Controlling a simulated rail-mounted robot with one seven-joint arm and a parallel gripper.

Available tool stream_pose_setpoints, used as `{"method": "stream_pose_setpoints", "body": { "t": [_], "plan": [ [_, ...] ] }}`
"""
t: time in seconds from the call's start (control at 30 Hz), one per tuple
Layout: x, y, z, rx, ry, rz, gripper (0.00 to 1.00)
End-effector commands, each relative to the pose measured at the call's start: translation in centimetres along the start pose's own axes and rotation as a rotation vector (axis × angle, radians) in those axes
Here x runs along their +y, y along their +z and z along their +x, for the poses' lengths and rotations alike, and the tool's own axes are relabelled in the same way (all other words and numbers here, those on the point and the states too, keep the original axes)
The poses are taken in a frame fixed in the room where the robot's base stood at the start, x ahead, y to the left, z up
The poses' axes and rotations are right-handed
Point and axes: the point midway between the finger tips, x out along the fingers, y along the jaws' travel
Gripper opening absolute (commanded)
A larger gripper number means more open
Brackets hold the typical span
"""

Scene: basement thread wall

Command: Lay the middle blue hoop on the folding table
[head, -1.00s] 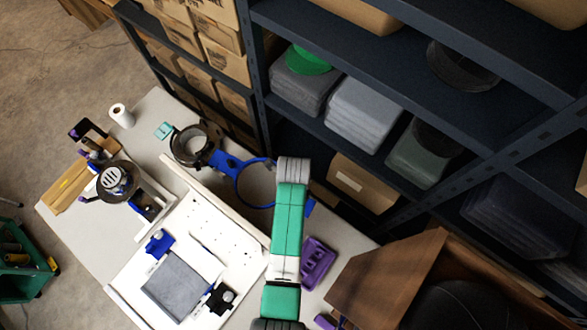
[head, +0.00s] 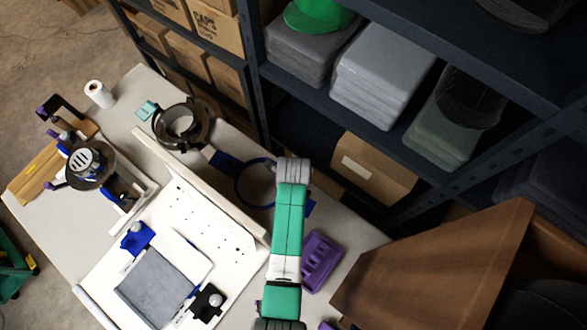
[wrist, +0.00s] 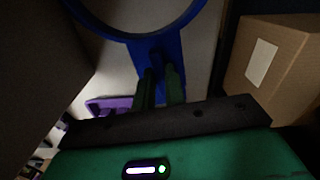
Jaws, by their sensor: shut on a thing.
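The blue hoop (head: 238,184) shows in the head view as a thin ring with its right part hidden behind my arm. A blue piece shows just right of the arm. In the wrist view the hoop (wrist: 160,48) has a wide blue handle, and my gripper (wrist: 160,85) is shut on that handle, with the ring pointing away. The folding table (head: 40,225) is the pale top at left and centre. The hoop appears over its right part; its height above it I cannot tell. In the head view my arm hides the gripper.
A dark shelf (head: 340,125) with grey stacks rises behind. A brown box (head: 430,265) stands at right.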

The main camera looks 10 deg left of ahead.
Motion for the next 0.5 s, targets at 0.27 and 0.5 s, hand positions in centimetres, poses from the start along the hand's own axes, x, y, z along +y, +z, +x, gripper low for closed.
{"method": "stream_pose_setpoints", "body": {
  "t": [0.27,0.5],
  "plan": [
    [-0.1,0.1,3.7,-0.001,-0.001,-0.001,0.00],
    [-0.1,0.1,4.3,-0.001,-0.002,-0.001,0.00]
  ]
}}
